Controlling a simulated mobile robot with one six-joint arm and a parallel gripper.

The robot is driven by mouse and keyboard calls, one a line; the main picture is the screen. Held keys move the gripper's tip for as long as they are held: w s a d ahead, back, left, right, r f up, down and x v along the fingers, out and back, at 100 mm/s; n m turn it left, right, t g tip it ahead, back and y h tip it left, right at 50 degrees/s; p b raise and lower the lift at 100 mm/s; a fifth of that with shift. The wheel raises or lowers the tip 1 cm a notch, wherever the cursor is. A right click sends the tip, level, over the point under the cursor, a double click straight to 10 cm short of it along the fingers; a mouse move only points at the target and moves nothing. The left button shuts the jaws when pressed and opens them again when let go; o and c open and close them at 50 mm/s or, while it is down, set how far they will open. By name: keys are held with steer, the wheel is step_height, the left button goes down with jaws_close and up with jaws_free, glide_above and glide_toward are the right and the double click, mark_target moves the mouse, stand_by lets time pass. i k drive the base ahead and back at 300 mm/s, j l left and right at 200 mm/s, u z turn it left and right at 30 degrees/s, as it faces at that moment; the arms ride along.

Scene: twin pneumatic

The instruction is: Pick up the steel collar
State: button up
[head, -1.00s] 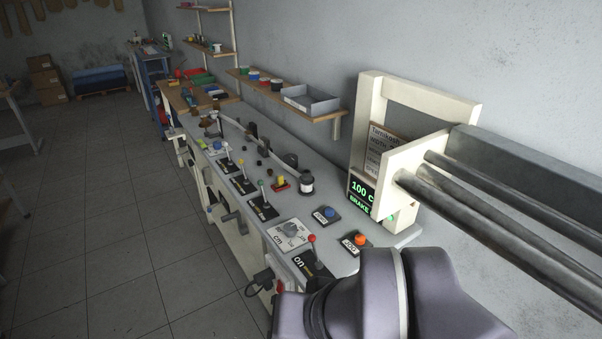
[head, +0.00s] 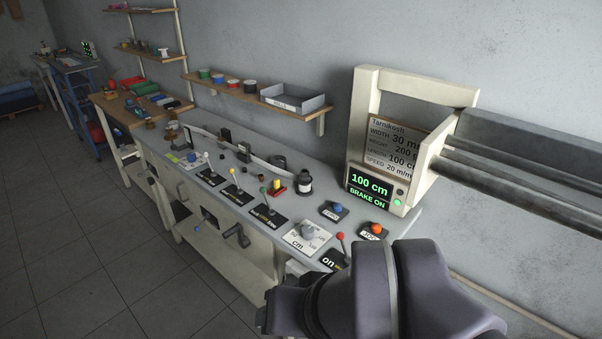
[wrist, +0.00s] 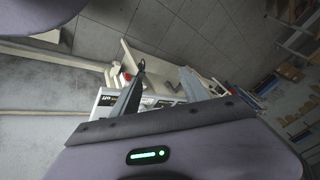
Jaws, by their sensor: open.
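I cannot make out a steel collar for certain in either view. Several small dark parts lie on the long grey machine bench (head: 300,208) in the head view, among them a dark round piece (head: 277,161), too small to tell what it is. In the wrist view my gripper (wrist: 163,68) is open, its two fingers apart with nothing seen held between them. Part of the bench and floor shows beyond the fingers. My arm hides the near end of the bench in the head view.
A display box (head: 370,189) reading 100 cm stands under a cream frame at the right. Levers and buttons line the bench front. A shelf (head: 225,84) holds spools and a grey tray (head: 295,98). A wooden table (head: 130,103) stands farther left. The left floor is clear.

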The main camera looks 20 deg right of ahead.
mark_target(304, 176)
steer(key=i+j+z, duration=0.6)
steer(key=j, duration=0.2)
steer(key=i+j+z, duration=0.4)
steer(key=j, duration=0.3)
steer(key=i+j+z, duration=0.2)
steer(key=j, duration=0.15)
steer(key=j+z, duration=0.2)
steer(key=j, duration=0.2)
steer(key=i+j+z, duration=0.1)
steer(key=i+z, duration=0.15)
steer(key=i, duration=0.15)
